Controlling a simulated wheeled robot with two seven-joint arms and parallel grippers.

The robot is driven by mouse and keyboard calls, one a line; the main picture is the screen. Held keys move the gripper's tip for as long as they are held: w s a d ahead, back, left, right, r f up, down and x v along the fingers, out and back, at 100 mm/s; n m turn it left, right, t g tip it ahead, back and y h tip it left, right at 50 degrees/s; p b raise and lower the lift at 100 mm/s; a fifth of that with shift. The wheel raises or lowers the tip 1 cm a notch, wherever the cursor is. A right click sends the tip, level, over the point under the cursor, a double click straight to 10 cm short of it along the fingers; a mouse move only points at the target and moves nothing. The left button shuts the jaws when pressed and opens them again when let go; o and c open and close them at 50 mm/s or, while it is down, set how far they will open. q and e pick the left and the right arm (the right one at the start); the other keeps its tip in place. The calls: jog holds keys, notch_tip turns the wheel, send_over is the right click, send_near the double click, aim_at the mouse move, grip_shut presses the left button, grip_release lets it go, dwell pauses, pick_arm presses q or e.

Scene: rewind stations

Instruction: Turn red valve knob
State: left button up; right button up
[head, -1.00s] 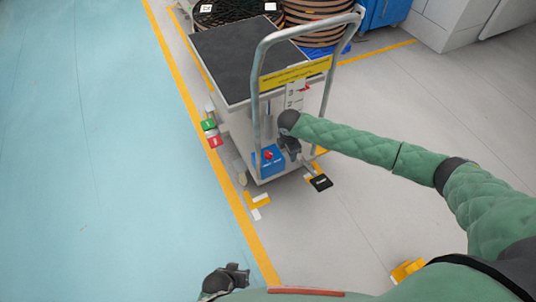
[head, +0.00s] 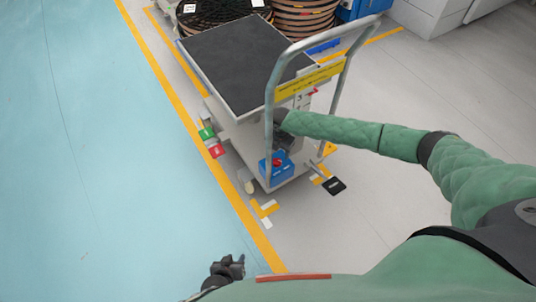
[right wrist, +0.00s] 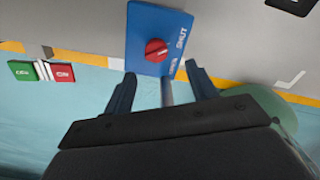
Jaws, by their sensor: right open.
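The red valve knob (head: 277,162) sits on a blue plate (head: 264,175) low on the handle end of a grey cart. In the right wrist view the red knob (right wrist: 157,50) shows on the blue plate (right wrist: 145,20), marked SHUT. My right gripper (right wrist: 161,84) is open and empty, its fingertips just short of the knob and apart from it. In the head view my right gripper (head: 285,148) is partly hidden by the cart's handle bar. My left gripper (head: 231,262) is low in the head view, away from the cart; its jaw gap is unclear.
The cart's dark top (head: 245,65) and metal handle bar (head: 330,38) stand close to my right arm. Green and red tags (head: 211,143) lie left of the cart. Large reels (head: 305,18) stand behind. The blue floor at left is clear.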

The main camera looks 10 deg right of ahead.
aim_at(277, 160)
jog(key=shift+w+a+f, duration=0.1)
jog(key=shift+w+a, duration=0.1)
jog(key=shift+f, duration=3.75)
jog(key=c, duration=0.9)
